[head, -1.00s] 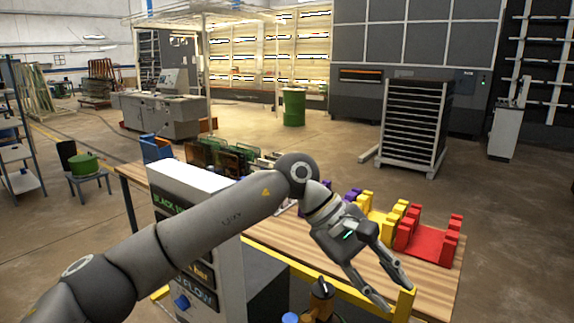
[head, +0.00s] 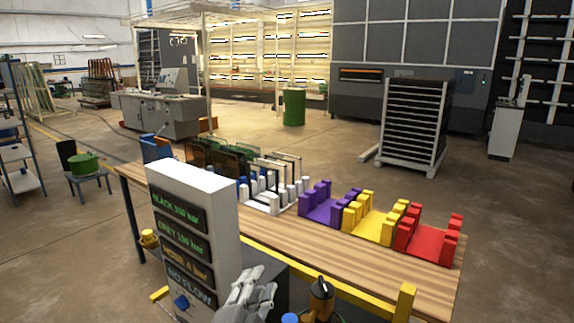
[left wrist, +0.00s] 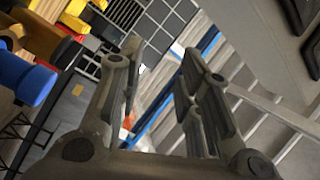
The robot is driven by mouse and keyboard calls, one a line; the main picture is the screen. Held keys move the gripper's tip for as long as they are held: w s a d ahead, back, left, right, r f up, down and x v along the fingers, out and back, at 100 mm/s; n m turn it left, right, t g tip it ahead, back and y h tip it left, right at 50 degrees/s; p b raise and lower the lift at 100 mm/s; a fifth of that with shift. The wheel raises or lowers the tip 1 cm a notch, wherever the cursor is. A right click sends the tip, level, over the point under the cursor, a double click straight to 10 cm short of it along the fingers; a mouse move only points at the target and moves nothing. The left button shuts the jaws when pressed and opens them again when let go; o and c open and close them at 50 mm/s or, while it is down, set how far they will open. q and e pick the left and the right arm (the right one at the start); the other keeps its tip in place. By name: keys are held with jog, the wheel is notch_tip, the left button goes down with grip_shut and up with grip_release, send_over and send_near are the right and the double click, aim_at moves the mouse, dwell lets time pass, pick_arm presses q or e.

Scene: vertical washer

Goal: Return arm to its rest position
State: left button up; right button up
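My left gripper (head: 254,290) is low in the head view, right of the display box (head: 208,176) and in front of the table (head: 330,248). Only its grey fingers and part of its body show; the rest of the arm is out of frame. In the left wrist view the gripper (left wrist: 161,52) has its two fingers apart, with nothing between them. My right gripper is not in view.
Purple (head: 322,210), yellow (head: 372,228) and red (head: 430,242) racks stand on the table beside a white rack (head: 265,203). A yellow rail (head: 290,262) runs along its front. A black-and-orange knob (head: 320,298) is right of the gripper. Open floor lies beyond.

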pick_arm(q)
jog(key=s+a+f+n+g+y, duration=0.35)
jog(key=s+a+f+n, duration=0.2)
jog(key=f, duration=0.55)
jog(key=s+a+f+n+g, duration=0.25)
jog(key=s+f+g, duration=0.2)
jog(key=s, duration=0.35)
jog(key=s+a+f+n+g, duration=0.25)
jog(key=s+f, duration=0.25)
jog(key=s, duration=0.3)
jog(key=s+a+f+n+g, duration=0.2)
jog(key=s+a+f+g, duration=0.2)
jog(key=s, duration=0.4)
jog(key=s+f+g+b, duration=0.1)
jog(key=s+f+b, duration=0.15)
jog(key=f, duration=1.45)
jog(key=s+f+b, duration=0.1)
jog(key=f+b, duration=0.2)
jog(key=f, duration=1.4)
jog(key=s+a+f+b, duration=0.1)
jog(key=s+f+b, duration=0.1)
jog(key=s+f, duration=0.6)
jog(key=s+a+f+g+b, duration=0.1)
jog(key=s+f+b, duration=0.1)
jog(key=s+f, duration=0.5)
notch_tip(320, 180, down, 4)
jog(key=shift+s+a+r+y, duration=0.2)
jog(key=shift+s+a+y, duration=0.15)
jog(key=shift+a+y, duration=0.1)
